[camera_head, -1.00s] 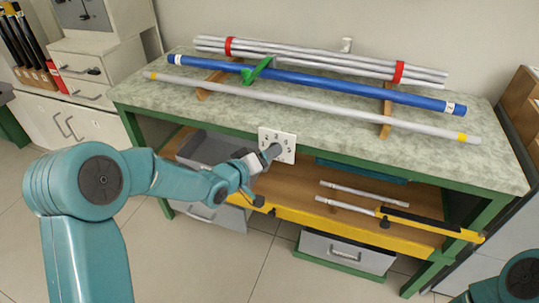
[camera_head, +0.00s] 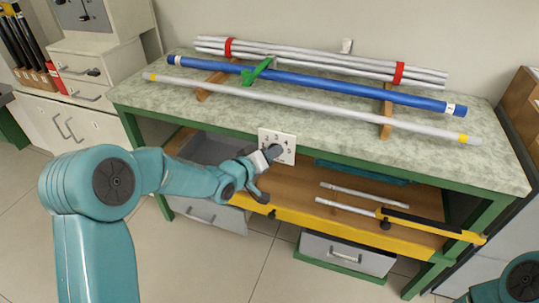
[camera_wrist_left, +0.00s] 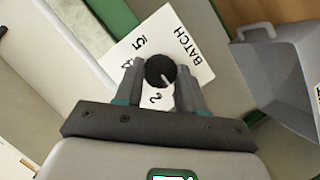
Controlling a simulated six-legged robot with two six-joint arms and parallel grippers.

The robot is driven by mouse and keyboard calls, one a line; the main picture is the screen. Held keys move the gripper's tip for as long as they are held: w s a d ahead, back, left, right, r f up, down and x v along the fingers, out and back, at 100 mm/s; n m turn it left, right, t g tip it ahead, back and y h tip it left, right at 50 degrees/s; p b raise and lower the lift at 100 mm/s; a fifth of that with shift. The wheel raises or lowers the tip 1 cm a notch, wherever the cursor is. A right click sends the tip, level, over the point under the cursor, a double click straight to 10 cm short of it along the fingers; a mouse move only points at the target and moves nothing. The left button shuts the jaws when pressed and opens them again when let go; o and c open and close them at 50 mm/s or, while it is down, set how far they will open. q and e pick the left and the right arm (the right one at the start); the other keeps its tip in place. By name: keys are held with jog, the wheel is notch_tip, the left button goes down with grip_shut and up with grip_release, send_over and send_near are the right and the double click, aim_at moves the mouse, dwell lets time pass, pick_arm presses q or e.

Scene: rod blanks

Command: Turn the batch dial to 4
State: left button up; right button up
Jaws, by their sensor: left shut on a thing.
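The batch dial is a dark round knob (camera_wrist_left: 160,72) on a white plate (camera_head: 290,157) fixed to the front edge of the bench. The wrist view shows the plate tilted, with the word BATCH and some digits, including 5; other digits are partly hidden by my fingers. A short pale pointer line shows on the knob; I cannot tell for sure which digit it marks. My left gripper (camera_head: 270,154) is at the plate, its two fingers (camera_wrist_left: 160,85) shut on the knob from either side. My right gripper is out of view.
A blue rod (camera_head: 320,85) and a grey rod with yellow ends (camera_head: 310,103) lie on wooden supports on the bench (camera_head: 220,118). Bundled rods (camera_head: 320,62) lie behind. Below are a grey tray (camera_head: 205,150), short rods (camera_head: 350,193) and an open drawer (camera_head: 345,254).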

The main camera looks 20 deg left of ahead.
pick_arm(q)
jog(key=shift+d+f+m+t+y+p, duration=0.1)
jog(key=shift+d+m+t+y+p, duration=0.35)
jog(key=shift+m+y, duration=2.05)
jog(key=shift+d+f+m+t+y+p, duration=0.1)
jog(key=shift+m+t+y+p, duration=0.65)
jog(key=shift+m, duration=3.15)
jog(key=shift+d+f+m+t+y+p, duration=0.2)
jog(key=shift+m+y+p, duration=0.65)
jog(key=shift+m+y, duration=1.8)
jog(key=shift+r+m+h, duration=0.1)
jog(key=shift+m+h, duration=0.4)
jog(key=shift+m, duration=0.25)
